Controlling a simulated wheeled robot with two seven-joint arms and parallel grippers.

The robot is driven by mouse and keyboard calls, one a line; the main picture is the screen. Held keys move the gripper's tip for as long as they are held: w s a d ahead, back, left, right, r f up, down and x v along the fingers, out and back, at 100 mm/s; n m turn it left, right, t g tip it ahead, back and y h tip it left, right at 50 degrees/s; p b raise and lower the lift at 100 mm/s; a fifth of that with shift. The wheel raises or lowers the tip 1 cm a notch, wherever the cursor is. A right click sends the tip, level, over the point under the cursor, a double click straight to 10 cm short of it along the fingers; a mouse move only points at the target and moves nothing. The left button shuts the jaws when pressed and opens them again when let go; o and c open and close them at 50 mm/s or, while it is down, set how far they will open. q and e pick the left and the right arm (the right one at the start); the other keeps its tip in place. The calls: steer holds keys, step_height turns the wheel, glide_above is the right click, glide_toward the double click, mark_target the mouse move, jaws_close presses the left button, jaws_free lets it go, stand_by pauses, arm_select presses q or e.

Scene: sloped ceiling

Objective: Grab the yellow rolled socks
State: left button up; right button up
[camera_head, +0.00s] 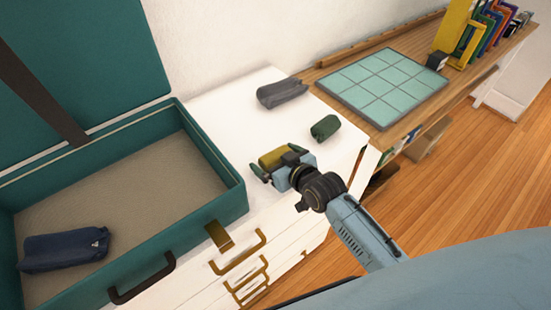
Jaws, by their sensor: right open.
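The yellow rolled socks (272,159) lie on the white dresser top, near its front edge. My right gripper (272,168) is open at the socks, with its fingers on either side of them. The gripper body hides part of the socks, and I cannot tell whether the fingers touch them. My left gripper is not in view.
A green rolled item (325,127) and a grey pouch (282,93) lie on the dresser (235,105) behind. An open teal suitcase (215,165) holding a navy pouch (64,249) is at left. A tiled mat (384,82) and books (482,35) are on the wooden shelf at right.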

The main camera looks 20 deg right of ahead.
steer(key=shift+c, duration=0.4)
steer(key=c, duration=0.9)
